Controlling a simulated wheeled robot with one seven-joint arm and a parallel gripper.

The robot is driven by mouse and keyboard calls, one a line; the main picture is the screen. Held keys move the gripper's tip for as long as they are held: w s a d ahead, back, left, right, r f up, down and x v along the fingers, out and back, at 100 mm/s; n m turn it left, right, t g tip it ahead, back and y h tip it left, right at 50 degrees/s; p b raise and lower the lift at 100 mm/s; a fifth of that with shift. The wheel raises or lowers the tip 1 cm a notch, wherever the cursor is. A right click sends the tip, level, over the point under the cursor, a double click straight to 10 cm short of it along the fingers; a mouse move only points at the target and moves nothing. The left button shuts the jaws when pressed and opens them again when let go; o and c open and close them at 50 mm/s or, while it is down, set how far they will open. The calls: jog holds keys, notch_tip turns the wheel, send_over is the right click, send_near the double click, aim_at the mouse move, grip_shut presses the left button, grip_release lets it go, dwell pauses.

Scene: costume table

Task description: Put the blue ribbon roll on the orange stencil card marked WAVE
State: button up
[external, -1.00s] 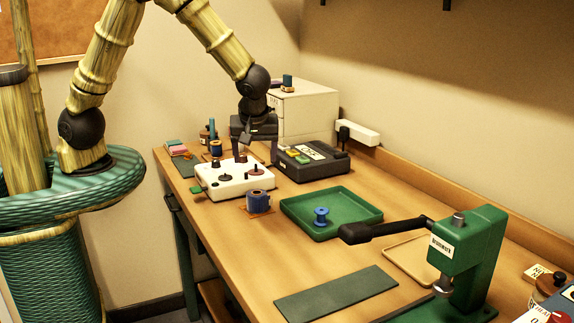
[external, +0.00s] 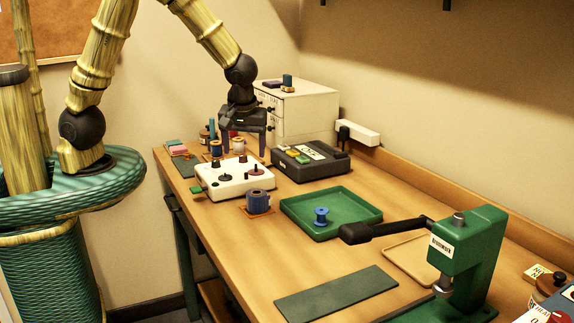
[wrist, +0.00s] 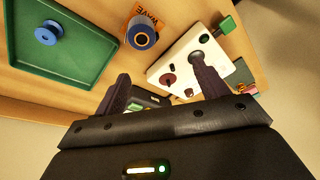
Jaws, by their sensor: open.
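My gripper (external: 244,152) is above the back part of the table, behind the white control box and well apart from the roll. Its two fingers are spread with nothing held between them, as the wrist view also shows (wrist: 163,88).
A green tray (external: 352,198) holds a brighter blue spool (external: 321,216). The white control box (external: 218,183) with knobs stands between my gripper and the roll. A dark device (external: 312,165), several spools and a white drawer cabinet (external: 310,110) are nearby. A green press (external: 470,250) stands front right.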

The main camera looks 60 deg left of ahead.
jog(key=s+a+r+m+t+h, duration=0.1)
jog(key=s+a+r+m+h, duration=0.1)
jog(key=s+a+m, duration=0.7)
jog(key=shift+a+r+m+h, duration=0.45)
jog(key=shift+a+m, duration=0.55)
jog(key=shift+a, duration=0.25)
jog(key=shift+s, duration=0.1)
